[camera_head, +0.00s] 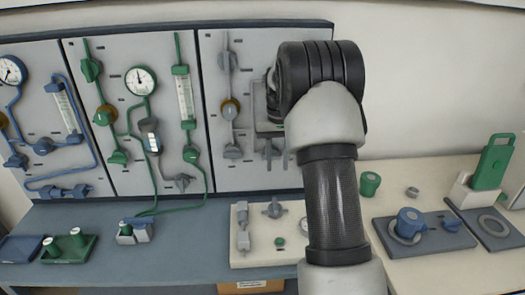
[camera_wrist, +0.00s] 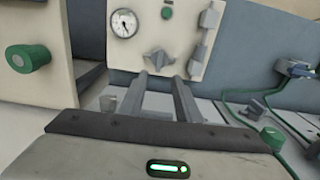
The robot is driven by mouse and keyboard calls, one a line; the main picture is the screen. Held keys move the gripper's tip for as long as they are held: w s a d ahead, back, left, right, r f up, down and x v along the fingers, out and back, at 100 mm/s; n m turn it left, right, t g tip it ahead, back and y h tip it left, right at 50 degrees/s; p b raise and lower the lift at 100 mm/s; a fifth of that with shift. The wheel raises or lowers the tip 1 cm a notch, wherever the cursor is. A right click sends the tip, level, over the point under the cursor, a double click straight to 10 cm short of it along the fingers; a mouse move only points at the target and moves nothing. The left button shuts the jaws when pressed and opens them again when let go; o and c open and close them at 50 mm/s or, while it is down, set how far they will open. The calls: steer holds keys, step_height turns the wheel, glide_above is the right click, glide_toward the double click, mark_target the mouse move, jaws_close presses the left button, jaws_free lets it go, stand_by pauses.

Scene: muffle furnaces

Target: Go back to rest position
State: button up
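My gripper (camera_head: 275,164) shows in the head view beside my raised arm, in front of the right-hand wall panel. Its fingers point down, above the cream valve box (camera_head: 268,255) on the bench. In the wrist view my gripper (camera_wrist: 162,77) has its two grey fingers apart with nothing between them. The cream box, with a dial, a grey valve handle and a green knob, also shows beyond the fingertips in the wrist view (camera_wrist: 190,40). My arm hides part of this box and of the panel in the head view.
Wall panels (camera_head: 108,170) with gauges, tubes and valves stand behind the blue-grey bench (camera_head: 180,255). A green tray (camera_head: 70,255) and a small blue-and-white holder (camera_head: 135,235) are at left. A green cylinder (camera_head: 370,183), blue-lidded container (camera_head: 408,223) and green-handled piece (camera_head: 492,165) are at right.

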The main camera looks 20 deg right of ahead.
steer(key=s+a+r+t+p, duration=0.1)
steer(key=s+a+r+p, duration=0.1)
steer(key=s+a+r, duration=0.3)
steer(key=s+a+r+n+t+p, duration=0.1)
steer(key=s+r+p, duration=0.1)
steer(key=r, duration=0.6)
steer(key=s+a+r+p, duration=0.1)
steer(key=s+a+r, duration=0.25)
steer(key=r, duration=0.25)
steer(key=s+a+r+n+t+p, duration=0.1)
steer(key=s+a+r+p, duration=0.2)
steer(key=s, duration=0.7)
steer(key=s+a+r+n+t+p, duration=0.1)
steer(key=s+a+r+t+p, duration=0.1)
steer(key=s, duration=0.8)
steer(key=shift+s+a+r+t+p, duration=0.3)
steer(key=shift+a+r+p, duration=0.35)
steer(key=shift+a, duration=0.25)
steer(key=shift+d+f, duration=0.1)
